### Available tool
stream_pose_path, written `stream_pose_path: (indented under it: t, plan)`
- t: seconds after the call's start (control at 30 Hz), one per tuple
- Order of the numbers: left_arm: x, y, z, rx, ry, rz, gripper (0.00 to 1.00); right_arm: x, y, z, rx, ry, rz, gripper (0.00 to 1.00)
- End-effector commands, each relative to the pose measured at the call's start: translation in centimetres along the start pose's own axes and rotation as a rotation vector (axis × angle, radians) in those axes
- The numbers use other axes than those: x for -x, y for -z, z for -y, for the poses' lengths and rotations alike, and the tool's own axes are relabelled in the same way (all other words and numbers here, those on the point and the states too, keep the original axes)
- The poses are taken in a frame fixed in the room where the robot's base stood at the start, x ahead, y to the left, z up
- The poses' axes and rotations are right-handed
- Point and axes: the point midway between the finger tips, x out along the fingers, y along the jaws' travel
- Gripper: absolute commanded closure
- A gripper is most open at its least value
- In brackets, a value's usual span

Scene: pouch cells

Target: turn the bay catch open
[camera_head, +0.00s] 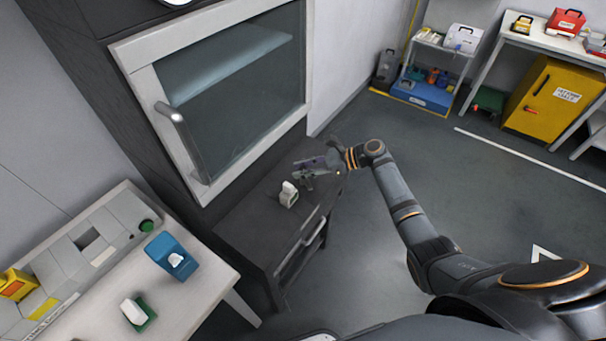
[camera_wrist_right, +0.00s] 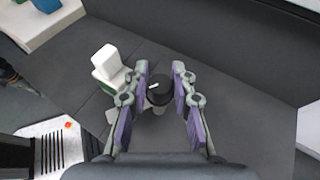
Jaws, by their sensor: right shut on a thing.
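In the right wrist view a round black knob with a small white mark, which I take to be the bay catch (camera_wrist_right: 158,88), stands on the dark top of a low cabinet (camera_head: 250,215). My right gripper (camera_wrist_right: 160,92) is shut on it, with the purple-padded fingers on either side. In the head view the right gripper (camera_head: 308,168) is over the cabinet's top, and the knob cannot be made out there. The way the white mark points is hard to read as open or closed. My left gripper is not in view.
A white block-like piece (camera_head: 289,194) stands close beside the gripper; it also shows in the wrist view (camera_wrist_right: 106,66). A glass-fronted door with a handle (camera_head: 172,115) rises behind. A pale table (camera_head: 185,315) with a blue holder (camera_head: 172,256) is at lower left.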

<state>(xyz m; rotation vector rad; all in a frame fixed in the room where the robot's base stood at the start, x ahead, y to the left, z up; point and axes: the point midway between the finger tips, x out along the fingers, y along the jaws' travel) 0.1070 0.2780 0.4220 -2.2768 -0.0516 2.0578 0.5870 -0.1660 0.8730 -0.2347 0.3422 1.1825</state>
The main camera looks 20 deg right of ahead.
Motion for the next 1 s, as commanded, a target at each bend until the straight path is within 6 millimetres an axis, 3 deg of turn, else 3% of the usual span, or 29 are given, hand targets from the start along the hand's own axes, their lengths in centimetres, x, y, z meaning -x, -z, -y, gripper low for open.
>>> stream_pose_path:
  t: [0.03, 0.5, 0.73, 1.0]
  plan:
    - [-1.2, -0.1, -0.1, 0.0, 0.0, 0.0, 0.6, -0.2, 0.5, 0.2, 0.018, -0.039, 0.001, 1.0]
    - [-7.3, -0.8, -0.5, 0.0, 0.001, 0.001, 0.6, -0.3, 0.6, 0.1, 0.162, -0.39, -0.001, 1.0]
    - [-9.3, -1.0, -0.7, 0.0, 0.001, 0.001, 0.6, -0.3, 0.4, 0.0, 0.201, -0.489, 0.0, 1.0]
    - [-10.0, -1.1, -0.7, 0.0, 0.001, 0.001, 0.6, -0.1, 0.2, -0.1, 0.218, -0.535, -0.002, 1.0]
